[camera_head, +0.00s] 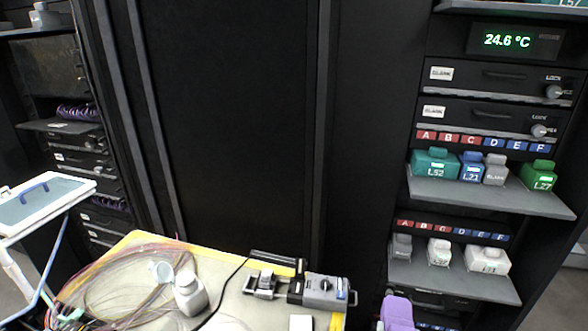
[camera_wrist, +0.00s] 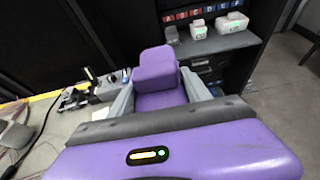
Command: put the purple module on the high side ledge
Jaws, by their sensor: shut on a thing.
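The purple module (camera_wrist: 157,72) sits between the grey fingers of my gripper (camera_wrist: 160,95) in the wrist view. The fingers are shut on it, and its lower part is partly hidden by the gripper body. In the head view a purple piece (camera_head: 397,312), seemingly the module, shows at the bottom edge, right of the table and below the right rack's shelves. Ledges show high at the upper right (camera_head: 485,9), with a teal module on it, and at the upper left (camera_head: 22,33), with a grey module. I cannot tell which is the high side ledge.
The right rack has an upper shelf (camera_head: 480,197) with teal, blue, grey and green modules, and a lower shelf (camera_head: 450,281) with grey and white ones. A yellow-edged table (camera_head: 232,245) holds cables, a bottle (camera_head: 190,293) and a splicing device (camera_head: 325,291).

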